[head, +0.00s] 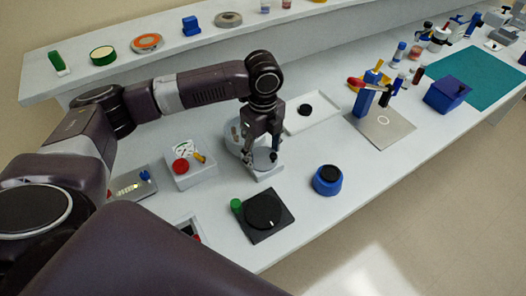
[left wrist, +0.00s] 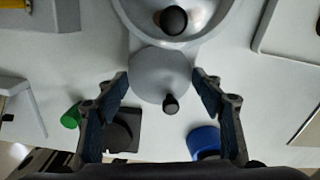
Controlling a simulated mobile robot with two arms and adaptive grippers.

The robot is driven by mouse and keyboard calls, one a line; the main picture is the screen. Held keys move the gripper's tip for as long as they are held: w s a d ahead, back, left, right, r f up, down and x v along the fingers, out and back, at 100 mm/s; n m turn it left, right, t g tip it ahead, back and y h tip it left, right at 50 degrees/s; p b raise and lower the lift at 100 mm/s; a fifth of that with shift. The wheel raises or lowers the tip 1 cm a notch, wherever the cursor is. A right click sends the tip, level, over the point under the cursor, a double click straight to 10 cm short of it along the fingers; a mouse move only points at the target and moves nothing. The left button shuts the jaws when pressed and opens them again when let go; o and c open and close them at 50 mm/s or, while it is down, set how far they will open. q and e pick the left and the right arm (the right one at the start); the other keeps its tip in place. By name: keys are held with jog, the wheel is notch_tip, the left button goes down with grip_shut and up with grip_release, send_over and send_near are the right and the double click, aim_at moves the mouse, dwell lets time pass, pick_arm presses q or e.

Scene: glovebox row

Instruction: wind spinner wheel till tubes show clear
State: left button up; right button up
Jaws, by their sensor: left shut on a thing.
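The spinner (head: 232,146) is a pale grey device with a round bowl, standing on the bench below my left gripper (head: 262,150). In the left wrist view its bowl (left wrist: 205,14) with a black central knob is at the top. The round grey wheel (left wrist: 150,72), with a small dark crank knob (left wrist: 170,104), lies just below the bowl. The gripper partly covers the spinner in the head view. I cannot make out the tubes or whether they are clear. My right gripper is not in view.
Near the spinner are a box with a red button (head: 180,166), a black dial plate (head: 264,214), a blue round pot (head: 327,180) and a white tray (head: 315,117). A blue stand (head: 364,100) is farther right. A shelf runs along the back.

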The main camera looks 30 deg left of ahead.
pick_arm(q)
jog(key=shift+r+m+p, duration=0.2)
jog(key=shift+m+p, duration=0.5)
jog(key=shift+p, duration=0.45)
jog(key=shift+m+p, duration=0.7)
jog(key=shift+p, duration=0.15)
jog(key=shift+m+p, duration=0.95)
jog(key=shift+m, duration=0.25)
jog(key=shift+f+m+p, duration=0.15)
jog(key=shift+m+p, duration=0.6)
jog(key=shift+m, duration=0.35)
jog(key=o, duration=1.2)
jog(key=shift+c, duration=0.2)
